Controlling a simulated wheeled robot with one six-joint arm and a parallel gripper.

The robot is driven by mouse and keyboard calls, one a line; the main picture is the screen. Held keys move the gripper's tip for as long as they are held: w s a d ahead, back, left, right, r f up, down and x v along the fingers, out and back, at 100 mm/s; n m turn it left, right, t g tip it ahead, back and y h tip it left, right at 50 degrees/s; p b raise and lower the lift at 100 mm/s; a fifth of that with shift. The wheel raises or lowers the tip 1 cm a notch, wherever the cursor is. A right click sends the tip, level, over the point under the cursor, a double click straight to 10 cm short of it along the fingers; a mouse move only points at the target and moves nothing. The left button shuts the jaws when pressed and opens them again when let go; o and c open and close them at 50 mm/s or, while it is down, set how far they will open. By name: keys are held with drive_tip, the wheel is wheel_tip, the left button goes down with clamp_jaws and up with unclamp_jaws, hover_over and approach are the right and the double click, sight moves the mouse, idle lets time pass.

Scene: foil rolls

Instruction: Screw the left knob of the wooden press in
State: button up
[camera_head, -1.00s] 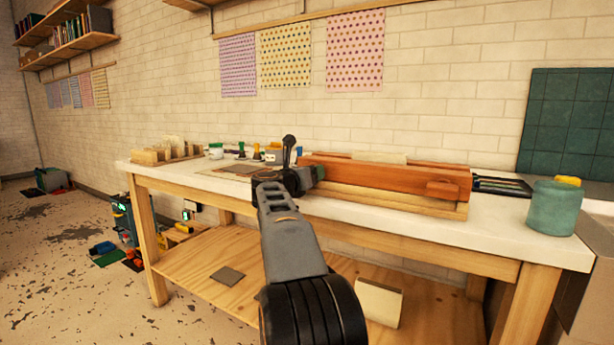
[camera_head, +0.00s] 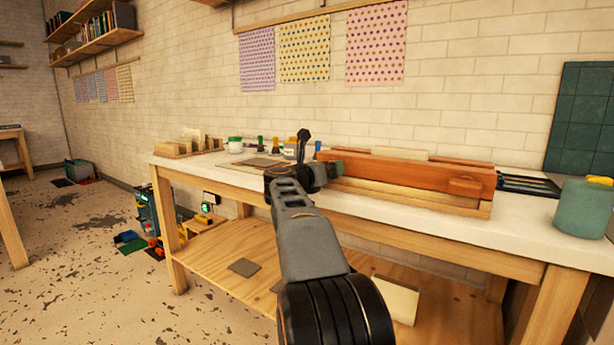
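The wooden press (camera_head: 410,178) lies on the white-topped workbench (camera_head: 520,240). It has a reddish-brown front beam over a paler base. Its right knob (camera_head: 465,187) shows at the right end of the beam. The left knob is hidden behind the end of my arm. My gripper (camera_head: 330,164) is at the left end of the press, seen from behind, and overlaps that end in the picture. I cannot tell whether it touches the knob. Its fingers are too small and covered to show whether they are open or shut.
A teal jar (camera_head: 583,207) and a dark tray (camera_head: 528,184) stand right of the press. A wooden rack (camera_head: 188,146) and small bottles stand on the bench's left. A lower shelf (camera_head: 220,255) runs under the bench. The floor at left is mostly open.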

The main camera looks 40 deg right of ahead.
drive_tip(key=p+v, duration=0.1)
drive_tip(key=v, duration=1)
drive_tip(key=shift+a, duration=0.3)
drive_tip(key=shift+s, duration=0.1)
